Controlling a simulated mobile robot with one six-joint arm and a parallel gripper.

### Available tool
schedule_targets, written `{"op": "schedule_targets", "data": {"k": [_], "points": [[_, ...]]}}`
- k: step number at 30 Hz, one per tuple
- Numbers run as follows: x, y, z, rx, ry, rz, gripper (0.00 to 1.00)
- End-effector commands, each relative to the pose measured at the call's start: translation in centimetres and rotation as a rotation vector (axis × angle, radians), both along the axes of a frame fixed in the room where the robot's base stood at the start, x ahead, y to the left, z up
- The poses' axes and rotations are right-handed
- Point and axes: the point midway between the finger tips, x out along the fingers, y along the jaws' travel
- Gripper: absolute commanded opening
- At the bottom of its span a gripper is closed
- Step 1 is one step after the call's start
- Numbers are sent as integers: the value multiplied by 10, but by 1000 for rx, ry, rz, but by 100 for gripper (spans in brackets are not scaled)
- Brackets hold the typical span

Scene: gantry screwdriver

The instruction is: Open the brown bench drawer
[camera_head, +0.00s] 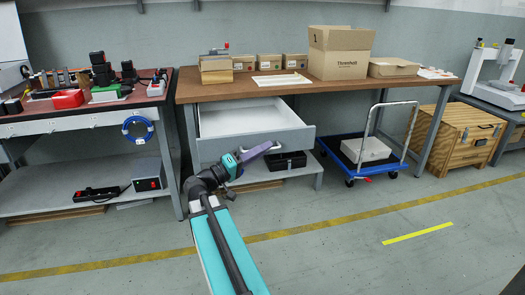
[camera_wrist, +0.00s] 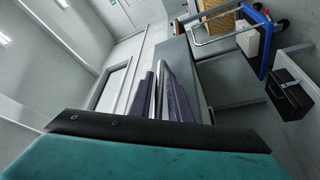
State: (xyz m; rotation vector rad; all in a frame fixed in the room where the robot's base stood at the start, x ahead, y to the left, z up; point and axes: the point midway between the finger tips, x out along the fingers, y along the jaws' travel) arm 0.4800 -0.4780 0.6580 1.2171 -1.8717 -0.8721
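The brown bench (camera_head: 440,82) has a brown top on grey legs. Its grey drawer (camera_head: 290,137) is pulled well out on the left side, and its pale, empty-looking inside shows in the head view. My gripper (camera_head: 272,146) is at the drawer's front face. In the wrist view the two purple fingers (camera_wrist: 164,102) lie close on either side of the grey bar handle (camera_wrist: 162,80) and appear closed on it. The handle is hidden behind my gripper in the head view. The drawer's front also shows in the wrist view (camera_wrist: 182,70).
Boxes (camera_head: 340,55) stand on the bench top. A black case (camera_head: 287,161) sits on the low shelf beneath. A blue trolley (camera_head: 372,168) stands right of the drawer. A tool table (camera_head: 80,124) stands at left. Floor in front is mostly clear.

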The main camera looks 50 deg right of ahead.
Motion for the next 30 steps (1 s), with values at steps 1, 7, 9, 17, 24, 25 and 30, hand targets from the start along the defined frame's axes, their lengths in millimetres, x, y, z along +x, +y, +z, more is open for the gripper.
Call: {"op": "schedule_targets", "data": {"k": [1,7,9,17,24,25,30], "points": [[0,1,0,0,0,1,17],[4,9,-1,0,0,2,17],[6,16,-2,0,1,3,17],[15,46,-8,1,2,3,17],[24,78,-16,0,1,4,17],[26,82,-16,1,0,3,17],[32,103,-22,1,2,3,17]]}}
